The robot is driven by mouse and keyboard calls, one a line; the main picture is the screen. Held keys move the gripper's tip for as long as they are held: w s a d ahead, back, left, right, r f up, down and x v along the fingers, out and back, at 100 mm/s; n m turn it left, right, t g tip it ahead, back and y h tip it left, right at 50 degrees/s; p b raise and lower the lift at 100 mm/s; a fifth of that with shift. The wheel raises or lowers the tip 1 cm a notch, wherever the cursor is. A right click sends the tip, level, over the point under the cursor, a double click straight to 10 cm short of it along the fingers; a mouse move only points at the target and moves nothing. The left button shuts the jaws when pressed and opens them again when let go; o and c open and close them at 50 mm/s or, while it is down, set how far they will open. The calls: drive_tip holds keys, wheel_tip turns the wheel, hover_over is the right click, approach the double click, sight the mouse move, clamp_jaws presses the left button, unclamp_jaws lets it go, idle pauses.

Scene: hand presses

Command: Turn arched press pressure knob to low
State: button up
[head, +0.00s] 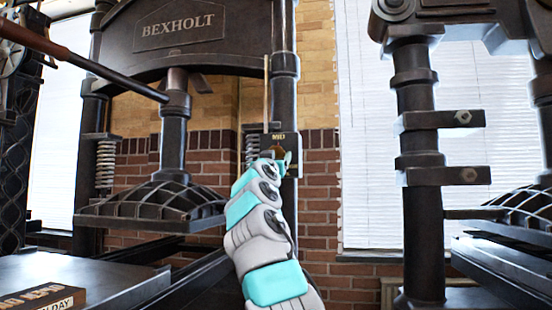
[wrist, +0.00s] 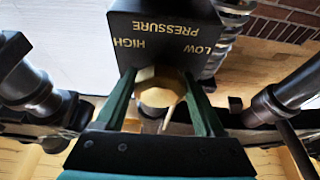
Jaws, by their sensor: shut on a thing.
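The arched press (head: 185,30) has a curved dark top beam marked BEXHOLT. In the head view my gripper (head: 284,158) largely hides the knob.
A second dark press (head: 425,150) stands at right. A long lever (head: 85,62) crosses the upper left. The ribbed press plate (head: 155,208) hangs left of my arm. A lettered block (head: 45,298) lies at lower left. Brick wall and blinds are behind.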

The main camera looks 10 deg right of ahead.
drive_tip(key=shift+f+n, duration=0.1)
drive_tip(key=shift+n, duration=0.2)
drive_tip(key=shift+n+y, duration=0.9)
drive_tip(key=shift+n, duration=0.7)
drive_tip(key=n+y+p, duration=0.1)
drive_tip(key=n, duration=0.1)
drive_tip(key=n+y+p, duration=0.1)
drive_tip(key=n+p, duration=0.1)
drive_tip(key=shift+d+r+n, duration=0.1)
drive_tip(key=shift+r+n, duration=0.2)
drive_tip(key=shift+r, duration=0.05)
drive_tip(key=n+y+p, duration=0.1)
drive_tip(key=n, duration=0.1)
drive_tip(key=n+y+p, duration=0.1)
drive_tip(key=n, duration=0.1)
drive_tip(key=shift+f+n+y+p, duration=0.15)
drive_tip(key=shift+n+y+p, duration=0.15)
drive_tip(key=shift+y+p, duration=0.1)
drive_tip(key=shift+a+n+y, duration=0.2)
drive_tip(key=shift+n+y, duration=0.2)
drive_tip(key=shift+n, duration=0.7)
drive_tip(key=n+g, duration=0.1)
drive_tip(key=n, duration=0.3)
drive_tip(key=shift+d+g+y, duration=0.2)
drive_tip(key=shift+g+y, duration=0.1)
drive_tip(key=shift+g, duration=0.1)
drive_tip(key=shift+n+g, duration=0.5)
drive_tip(key=shift+n, duration=1.2)
